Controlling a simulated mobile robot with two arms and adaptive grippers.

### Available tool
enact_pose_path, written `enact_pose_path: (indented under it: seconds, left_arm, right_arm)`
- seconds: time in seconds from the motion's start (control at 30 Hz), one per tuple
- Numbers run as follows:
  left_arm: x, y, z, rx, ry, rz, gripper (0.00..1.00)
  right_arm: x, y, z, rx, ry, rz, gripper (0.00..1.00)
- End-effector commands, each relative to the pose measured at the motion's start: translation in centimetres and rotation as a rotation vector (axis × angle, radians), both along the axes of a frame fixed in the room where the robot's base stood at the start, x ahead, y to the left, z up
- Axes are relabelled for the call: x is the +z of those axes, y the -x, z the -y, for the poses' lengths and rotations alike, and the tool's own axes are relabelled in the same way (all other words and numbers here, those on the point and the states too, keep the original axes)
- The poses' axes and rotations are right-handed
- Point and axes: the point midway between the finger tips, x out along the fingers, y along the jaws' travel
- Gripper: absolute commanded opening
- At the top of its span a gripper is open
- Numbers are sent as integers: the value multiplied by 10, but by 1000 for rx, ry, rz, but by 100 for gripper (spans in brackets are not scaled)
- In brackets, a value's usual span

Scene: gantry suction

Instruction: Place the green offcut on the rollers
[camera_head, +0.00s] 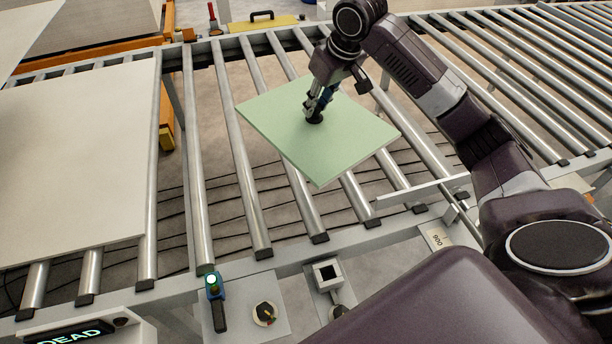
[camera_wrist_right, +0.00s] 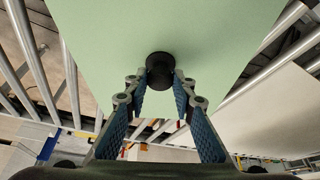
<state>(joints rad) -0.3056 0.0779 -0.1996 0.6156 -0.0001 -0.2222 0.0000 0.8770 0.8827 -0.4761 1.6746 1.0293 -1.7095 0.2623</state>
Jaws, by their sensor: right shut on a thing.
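The green offcut (camera_head: 345,143) is a flat pale-green square panel over the middle of the roller conveyor, turned at an angle to the rollers (camera_head: 247,140). A black round knob (camera_head: 315,119) stands on its top face. My right gripper (camera_head: 318,104) comes down from above and is shut on this knob. In the right wrist view the blue-padded fingers (camera_wrist_right: 161,85) close in at the black knob (camera_wrist_right: 160,68), with the green offcut (camera_wrist_right: 110,35) filling the top. I cannot tell whether the panel touches the rollers. My left gripper is not in view.
A large pale board (camera_head: 75,160) lies on the rollers at the left. A metal bar (camera_head: 420,192) stands at the near right of the panel. The front rail carries a blue device with a green light (camera_head: 213,287) and a knob (camera_head: 265,313). A yellow plate (camera_head: 263,22) lies behind.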

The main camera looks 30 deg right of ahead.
Motion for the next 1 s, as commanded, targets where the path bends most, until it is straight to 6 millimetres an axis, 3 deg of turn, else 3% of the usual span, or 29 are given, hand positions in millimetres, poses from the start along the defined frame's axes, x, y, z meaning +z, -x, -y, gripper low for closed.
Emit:
enact_pose_path:
  seconds: [0.1, 0.27, 0.5, 0.7, 1.0]
  left_arm:
    - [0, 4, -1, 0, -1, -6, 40]
    - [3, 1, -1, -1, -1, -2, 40]
    - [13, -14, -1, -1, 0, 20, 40]
    - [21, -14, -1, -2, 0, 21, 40]
    - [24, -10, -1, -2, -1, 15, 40]
  right_arm:
    - [-4, -4, 17, 10, -4, 0, 0]
    - [-23, -5, 24, 18, -2, -4, 0]
    - [-78, -4, 23, 19, -1, -4, 0]
    - [-125, -5, 22, 19, -3, -3, 0]
    - [-161, -6, 22, 18, -2, 1, 0]
